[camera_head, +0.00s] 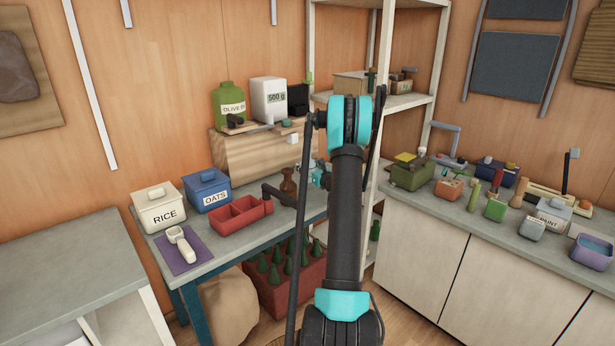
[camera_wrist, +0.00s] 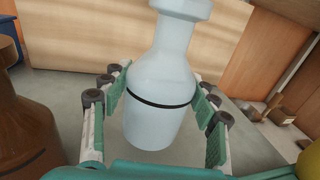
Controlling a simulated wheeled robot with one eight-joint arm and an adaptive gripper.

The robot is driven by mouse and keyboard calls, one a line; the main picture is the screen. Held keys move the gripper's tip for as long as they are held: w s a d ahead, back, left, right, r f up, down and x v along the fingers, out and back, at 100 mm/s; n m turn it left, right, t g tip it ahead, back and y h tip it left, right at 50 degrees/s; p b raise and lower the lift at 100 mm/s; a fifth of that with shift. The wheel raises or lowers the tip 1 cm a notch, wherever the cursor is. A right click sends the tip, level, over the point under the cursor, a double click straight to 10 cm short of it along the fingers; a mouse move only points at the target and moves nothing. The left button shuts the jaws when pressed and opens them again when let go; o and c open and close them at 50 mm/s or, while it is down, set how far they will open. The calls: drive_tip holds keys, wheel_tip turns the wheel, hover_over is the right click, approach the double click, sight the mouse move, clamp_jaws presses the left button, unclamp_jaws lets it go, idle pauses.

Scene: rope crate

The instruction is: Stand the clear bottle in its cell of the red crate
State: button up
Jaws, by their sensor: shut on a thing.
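The clear bottle (camera_wrist: 160,115) shows in the wrist view as a pale, see-through bottle with a dark band around its body. My gripper (camera_wrist: 160,92) is shut on it, one green pad on each side of the body. The bottle looks about upright over the grey table; I cannot tell whether its base touches.
A brown bottle (camera_wrist: 28,125) stands close left of my gripper; it also shows in the head view (camera_head: 288,181). A red divided tray (camera_head: 238,222), a rice box (camera_head: 160,209) and an oats box (camera_head: 207,190) are on the table (camera_head: 205,268). A sack (camera_head: 229,308) sits left of the crate.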

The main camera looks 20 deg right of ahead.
drive_tip(key=shift+f, duration=2.15)
drive_tip(key=shift+f, duration=0.15)
drive_tip(key=o, duration=1.4)
